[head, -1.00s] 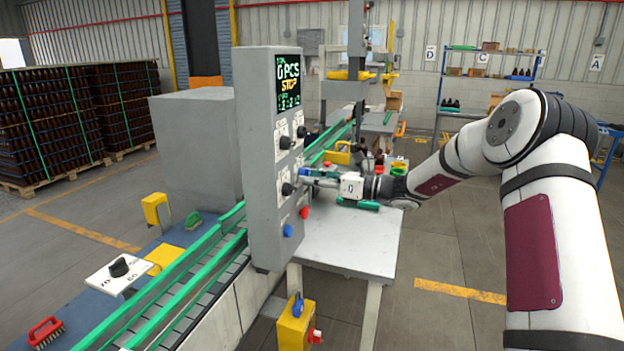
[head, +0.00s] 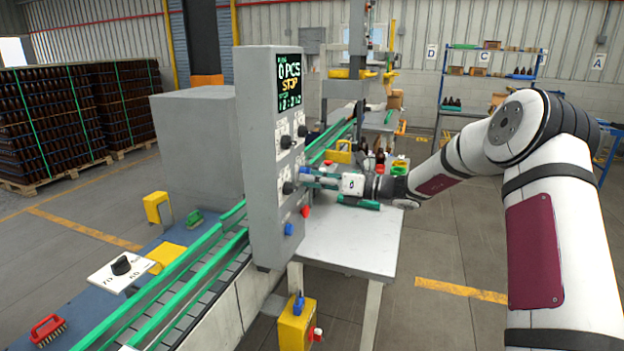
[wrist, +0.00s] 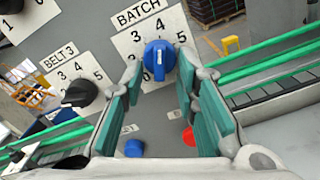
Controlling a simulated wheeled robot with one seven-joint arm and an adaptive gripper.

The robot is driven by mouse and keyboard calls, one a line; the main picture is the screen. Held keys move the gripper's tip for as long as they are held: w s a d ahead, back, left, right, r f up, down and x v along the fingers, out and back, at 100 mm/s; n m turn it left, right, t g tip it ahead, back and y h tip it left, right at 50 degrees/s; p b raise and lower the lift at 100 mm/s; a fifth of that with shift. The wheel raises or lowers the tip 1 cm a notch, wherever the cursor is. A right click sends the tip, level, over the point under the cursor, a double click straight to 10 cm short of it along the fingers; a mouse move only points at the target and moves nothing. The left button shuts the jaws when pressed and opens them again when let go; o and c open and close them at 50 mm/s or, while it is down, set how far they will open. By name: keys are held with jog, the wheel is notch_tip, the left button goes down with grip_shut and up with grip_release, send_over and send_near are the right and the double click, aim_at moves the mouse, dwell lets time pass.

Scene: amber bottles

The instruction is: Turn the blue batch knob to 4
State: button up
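The blue batch knob (wrist: 160,58) sits on a white dial plate (wrist: 128,45) marked BATCH, where 3, 4 and 5 show. Its white line runs nearly upright in the wrist view, roughly in line with the 4. My gripper (wrist: 160,75) is open, with a green-padded finger on each side of the knob. I see gaps between pads and knob; whether a fingertip touches it I cannot tell.
A black BELT 3 knob (wrist: 82,92) is close left of my gripper. A blue button (wrist: 134,148) and a red button (wrist: 189,137) are below. A white table (head: 345,240) stands under my arm. A green-railed conveyor (head: 190,280) runs past the panel.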

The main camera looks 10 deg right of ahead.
jog(key=shift+o, duration=0.3)
jog(key=v, duration=1.2)
jog(key=s+a+r+n+g+h, duration=0.3)
jog(key=s+a+n+g+h, duration=0.45)
jog(key=s+a+n, duration=0.9)
jog(key=s+d+r+n+t+h, duration=0.1)
jog(key=s+d+n+h, duration=0.2)
jog(key=s+n, duration=0.3)
jog(key=s+d+r+n+t+h, duration=0.1)
jog(key=s+d+n+h, duration=0.3)
jog(key=s, duration=1.1)
jog(key=n+t, duration=0.1)
jog(key=n, duration=0.2)
jog(key=shift+s+r, duration=0.25)
jog(key=shift+r, duration=0.15)
